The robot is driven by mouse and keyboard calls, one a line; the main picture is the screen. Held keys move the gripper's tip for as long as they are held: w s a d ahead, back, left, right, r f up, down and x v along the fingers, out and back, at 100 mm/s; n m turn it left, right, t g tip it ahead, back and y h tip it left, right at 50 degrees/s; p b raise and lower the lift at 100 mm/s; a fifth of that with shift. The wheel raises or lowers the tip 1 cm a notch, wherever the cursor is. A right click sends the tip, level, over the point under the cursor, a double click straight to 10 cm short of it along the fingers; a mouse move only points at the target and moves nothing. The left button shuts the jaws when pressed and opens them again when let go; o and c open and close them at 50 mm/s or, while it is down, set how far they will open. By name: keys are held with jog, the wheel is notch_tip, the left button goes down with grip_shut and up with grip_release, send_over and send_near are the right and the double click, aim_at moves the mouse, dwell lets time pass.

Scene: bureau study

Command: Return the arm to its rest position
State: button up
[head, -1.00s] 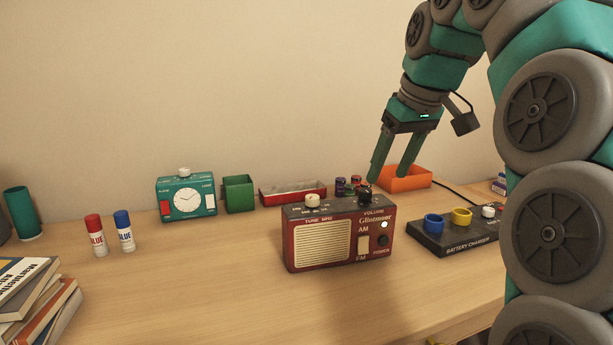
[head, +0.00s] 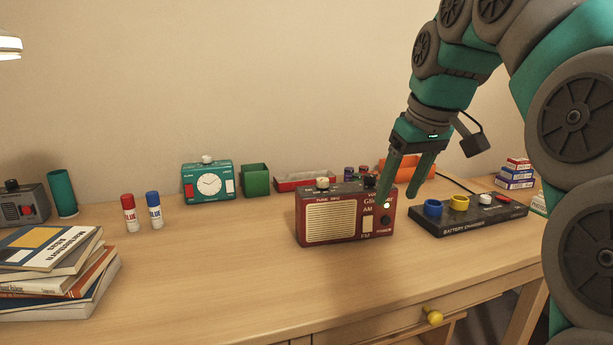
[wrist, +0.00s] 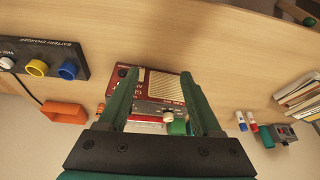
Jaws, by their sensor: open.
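My gripper (head: 404,198) is open and empty, its two green fingers pointing down in the head view. In the picture it overlaps the right end of the red radio (head: 331,222), which stands upright on the desk. In the wrist view the radio (wrist: 160,88) lies between and beyond the open fingers (wrist: 162,95). I cannot tell the exact gap between fingertips and radio, but nothing is held. The arm is raised and bent at the right of the head view.
A black battery charger (head: 468,220) stands right of the radio, an orange bin (head: 396,166) behind. A teal clock (head: 208,184), green box (head: 256,181) and red tray (head: 305,181) line the back. Glue sticks (head: 130,214) and books (head: 60,262) are left. The front middle desk is clear.

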jog(key=s+f+m+g+h, duration=0.1)
jog(key=s+f+m+g, duration=0.3)
jog(key=s+f, duration=2.5)
jog(key=shift+s+f+g+h, duration=0.35)
jog(key=shift+f+g, duration=0.25)
jog(key=shift+f, duration=0.3)
jog(key=shift+a, duration=0.1)
